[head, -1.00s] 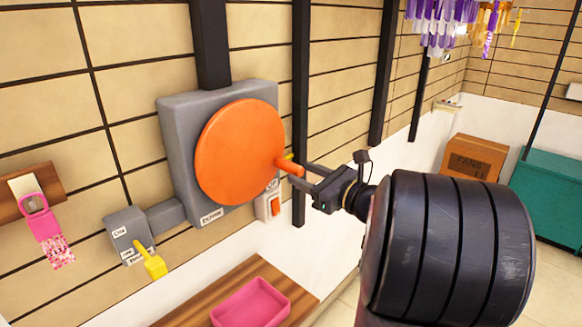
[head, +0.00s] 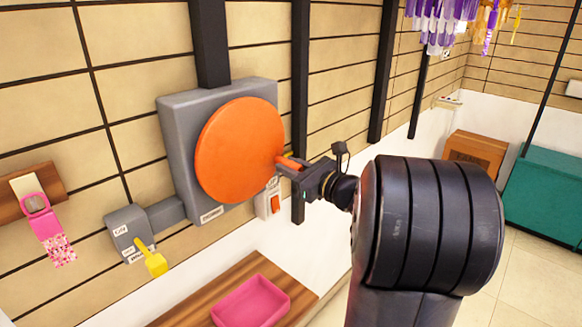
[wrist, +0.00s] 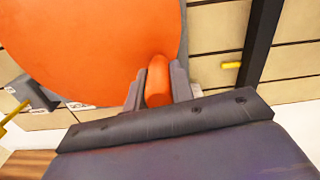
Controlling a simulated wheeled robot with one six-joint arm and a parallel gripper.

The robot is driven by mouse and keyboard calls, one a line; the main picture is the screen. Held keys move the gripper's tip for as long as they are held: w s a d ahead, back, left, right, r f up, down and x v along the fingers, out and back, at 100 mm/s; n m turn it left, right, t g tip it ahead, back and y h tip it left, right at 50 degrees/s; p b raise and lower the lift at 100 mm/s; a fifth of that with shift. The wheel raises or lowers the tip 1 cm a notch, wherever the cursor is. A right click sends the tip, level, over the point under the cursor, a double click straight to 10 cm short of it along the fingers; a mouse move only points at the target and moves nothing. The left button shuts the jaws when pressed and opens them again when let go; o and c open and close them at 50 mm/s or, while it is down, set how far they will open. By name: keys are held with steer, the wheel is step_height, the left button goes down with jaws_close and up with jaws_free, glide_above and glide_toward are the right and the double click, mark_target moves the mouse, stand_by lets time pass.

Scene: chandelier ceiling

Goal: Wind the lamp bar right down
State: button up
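A large orange crank disc (head: 240,150) is mounted on a grey wall box (head: 180,145). Its orange handle peg (head: 289,162) sticks out at the disc's right edge. My gripper (head: 287,170) is at this peg. In the wrist view the peg (wrist: 158,82) lies between the two fingers (wrist: 157,90), which stand close on either side. Whether they press on it is hard to tell. Purple, white and gold hanging pieces (head: 445,22) show at the top right; the bar holding them is out of view.
A yellow lever (head: 152,260) sits on a small grey box (head: 127,232) left of the disc. An orange switch (head: 275,203) is below the peg. A pink tray (head: 250,302) lies on a wooden bench below. A brown box (head: 475,150) and teal chest (head: 548,195) stand at right.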

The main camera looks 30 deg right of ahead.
jaws_close()
